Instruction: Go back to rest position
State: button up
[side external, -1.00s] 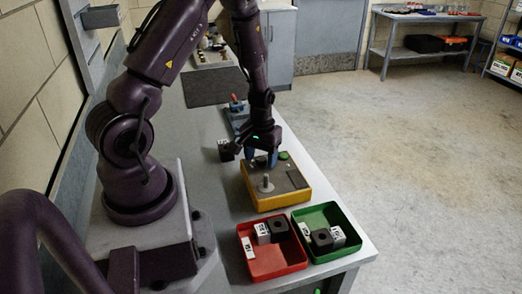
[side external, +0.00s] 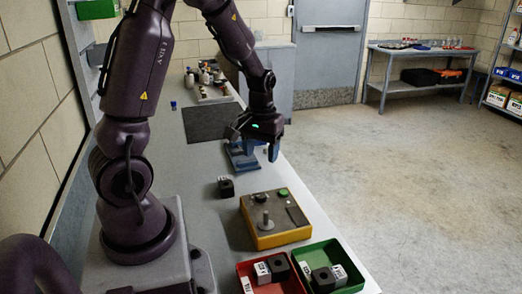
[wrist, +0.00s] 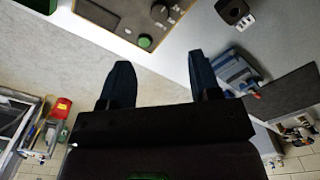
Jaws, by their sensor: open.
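My gripper (side external: 259,152) is open and empty, raised above the bench beyond the yellow control box (side external: 275,221). In the wrist view its two dark blue fingers (wrist: 158,82) stand apart with nothing between them. The control box has a grey top, a lever and a green button (side external: 283,192). Part of the box (wrist: 118,18) shows at the top of the wrist view. A black block with a white label (side external: 226,187) stands alone on the bench left of the box; it also shows in the wrist view (wrist: 233,11).
A red tray (side external: 243,268) and a green tray (side external: 355,276) hold black blocks with white labels at the near end. A blue vise-like fixture (side external: 237,158) sits behind my gripper. The floor at right is clear.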

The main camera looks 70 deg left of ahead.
jog(key=s+d+r+m+t, duration=0.2)
jog(key=s+d+r+m, duration=0.2)
jog(key=d+r, duration=0.4)
jog(key=s+d+r+m+t, duration=0.3)
jog(key=s+d+r+m, duration=0.1)
jog(key=d+r, duration=0.5)
jog(key=shift+d+m+t, duration=0.3)
jog(key=shift+d+m, duration=0.05)
jog(key=shift+m, duration=0.25)
jog(key=shift+s+r, duration=0.1)
